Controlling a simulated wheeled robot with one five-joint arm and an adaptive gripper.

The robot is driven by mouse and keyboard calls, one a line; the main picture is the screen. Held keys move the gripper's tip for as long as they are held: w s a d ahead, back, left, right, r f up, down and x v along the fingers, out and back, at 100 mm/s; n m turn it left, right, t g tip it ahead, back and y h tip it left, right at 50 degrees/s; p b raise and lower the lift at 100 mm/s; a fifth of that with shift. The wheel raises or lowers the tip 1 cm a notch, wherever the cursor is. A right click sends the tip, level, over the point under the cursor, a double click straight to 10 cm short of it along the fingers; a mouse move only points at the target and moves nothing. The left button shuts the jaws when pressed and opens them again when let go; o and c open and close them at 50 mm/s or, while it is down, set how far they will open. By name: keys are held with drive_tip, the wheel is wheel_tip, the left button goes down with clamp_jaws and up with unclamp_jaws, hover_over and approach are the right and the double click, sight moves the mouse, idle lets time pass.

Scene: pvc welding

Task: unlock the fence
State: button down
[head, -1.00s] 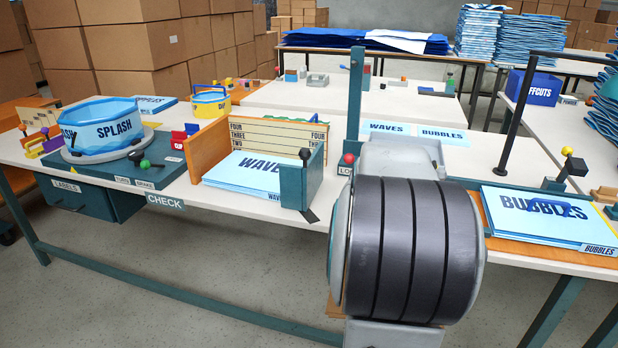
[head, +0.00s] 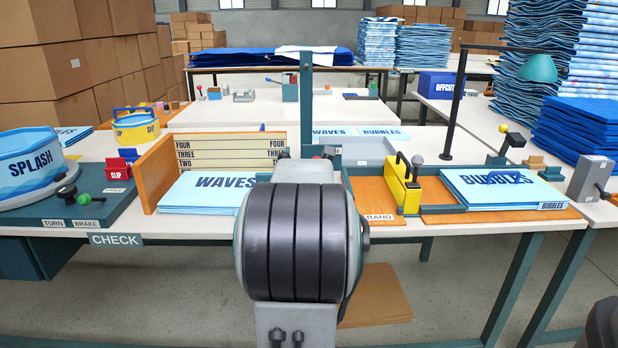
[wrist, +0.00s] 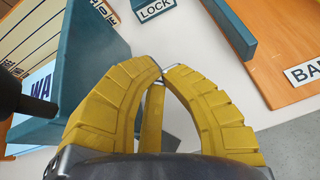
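A teal upright panel, seemingly the fence (wrist: 88,55), stands at the left of the wrist view beside the WAVES stack (wrist: 38,92). The same stack shows in the head view (head: 210,190), where my arm hides most of the fence. A LOCK label (wrist: 155,8) lies at the top of the wrist view, left of a teal part (wrist: 228,18); no lock knob is clear there. My gripper (wrist: 163,70) has yellow fingers whose tips meet, with nothing visible held. It is right of the panel and below the label in the picture, apparently touching neither.
A tall teal post (head: 306,100) rises behind my arm. An orange BAND board (head: 372,192) with a yellow device (head: 404,188) and the BUBBLES stack (head: 500,187) are to the right. The SPLASH tub (head: 30,165) is at left. A dark rounded part (wrist: 10,95) borders the wrist view.

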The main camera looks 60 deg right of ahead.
drive_tip(key=shift+d+f, duration=0.1)
drive_tip(key=b+x, duration=0.2)
drive_tip(key=x, duration=0.7)
drive_tip(key=shift+f, duration=0.15)
drive_tip(key=shift+w+d+r, duration=0.3)
drive_tip(key=shift+d+r, duration=0.05)
drive_tip(key=shift+d, duration=0.35)
drive_tip(key=shift+w+d+r, duration=0.25)
drive_tip(key=shift+d+r, duration=0.55)
drive_tip(key=shift+r, duration=0.25)
drive_tip(key=shift+r, duration=0.15)
